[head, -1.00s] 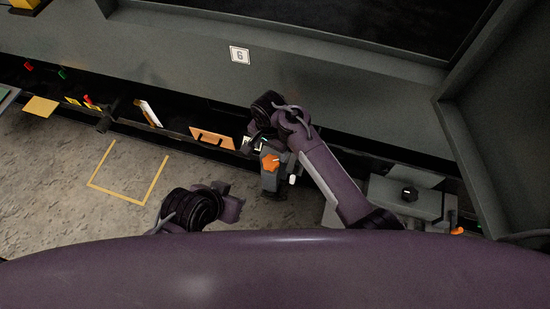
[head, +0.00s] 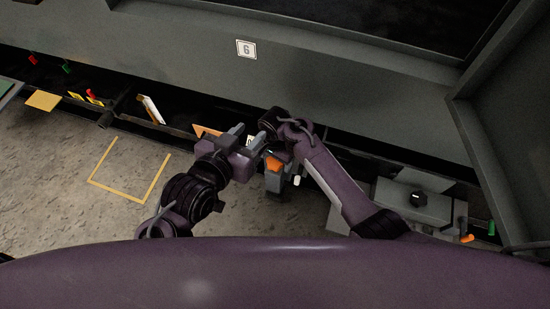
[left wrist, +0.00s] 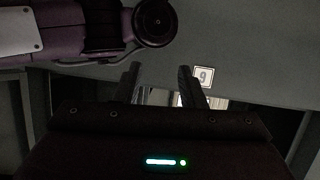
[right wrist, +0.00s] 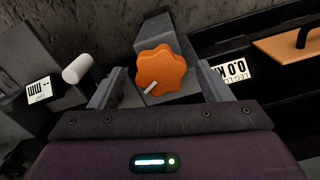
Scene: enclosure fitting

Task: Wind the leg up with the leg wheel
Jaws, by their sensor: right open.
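The orange lobed wheel (right wrist: 160,70) with a pale pointer mark sits on a grey housing in the right wrist view. It also shows in the head view (head: 273,163). My right gripper (right wrist: 160,78) is open, with one finger on each side of the wheel; I cannot tell whether they touch it. A white round handle (right wrist: 77,68) sticks out left of the wheel. My left gripper (head: 246,136) is open and empty, left of my right wrist in the head view; its spread fingers (left wrist: 160,76) also show in the left wrist view. The leg itself is not clearly seen.
A yellow outline (head: 130,170) marks clear floor at left. The wall bears a numbered sign (head: 246,49).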

